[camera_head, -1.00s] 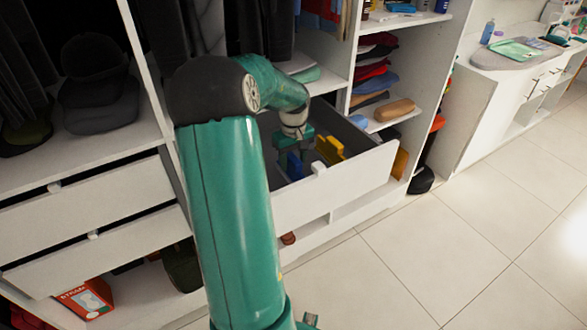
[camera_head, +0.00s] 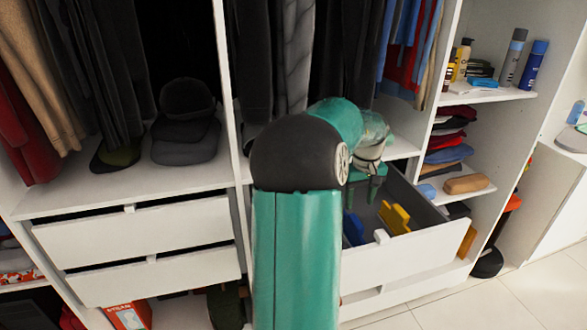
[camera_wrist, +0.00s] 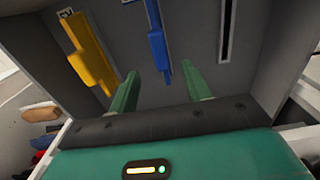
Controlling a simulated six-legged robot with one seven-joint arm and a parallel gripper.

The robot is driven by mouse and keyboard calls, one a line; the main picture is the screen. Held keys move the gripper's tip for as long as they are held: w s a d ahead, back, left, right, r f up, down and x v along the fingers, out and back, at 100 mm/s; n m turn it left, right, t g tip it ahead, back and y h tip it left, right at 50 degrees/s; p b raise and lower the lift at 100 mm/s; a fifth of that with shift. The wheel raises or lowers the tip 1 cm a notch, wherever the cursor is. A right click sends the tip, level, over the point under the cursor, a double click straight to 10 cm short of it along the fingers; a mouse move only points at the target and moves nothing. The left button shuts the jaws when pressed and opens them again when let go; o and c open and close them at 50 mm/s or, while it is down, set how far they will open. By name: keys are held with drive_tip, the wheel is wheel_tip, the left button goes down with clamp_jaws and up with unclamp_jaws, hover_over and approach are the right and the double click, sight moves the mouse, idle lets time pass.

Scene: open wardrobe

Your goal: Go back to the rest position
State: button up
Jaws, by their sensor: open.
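My gripper (camera_head: 371,195) is open at the open drawer's back part, its fingers pointing down. In the wrist view my gripper (camera_wrist: 160,68) shows two green fingers spread apart with nothing held between them. The open drawer (camera_head: 410,264) has a white front and dark grey inside. A yellow item (camera_head: 394,217) lies in it, and a blue item (camera_head: 353,228) lies to its left. In the wrist view the yellow item (camera_wrist: 88,58) is left of the fingers. The blue item (camera_wrist: 158,45) appears beyond the gap between them; contact cannot be told. My arm hides part of the drawer.
Two drawers (camera_head: 140,235) at left look nearly shut. Dark clothes hang above, and caps (camera_head: 186,120) sit on the left shelf. Folded clothes (camera_head: 448,152) and spray cans (camera_head: 533,65) fill the right shelves. Tiled floor (camera_head: 540,295) is clear at lower right.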

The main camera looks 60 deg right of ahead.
drive_tip(key=w+a+r+n+t, duration=0.15)
drive_tip(key=w+a+r, duration=0.25)
drive_tip(key=w+a, duration=0.7)
drive_tip(key=w+a+r+n+t, duration=0.15)
drive_tip(key=w+a+r, duration=0.25)
drive_tip(key=w+a, duration=0.7)
drive_tip(key=s+a+n+t, duration=0.1)
drive_tip(key=s+a+n, duration=0.1)
drive_tip(key=a, duration=1.4)
drive_tip(key=s+a+n+t, duration=0.1)
drive_tip(key=s+a+n, duration=0.2)
drive_tip(key=a, duration=1.3)
drive_tip(key=shift+n+t, duration=0.3)
drive_tip(key=shift+n, duration=0.2)
drive_tip(key=shift+s, duration=0.1)
drive_tip(key=shift+c, duration=1.3)
drive_tip(key=shift+d, duration=0.15)
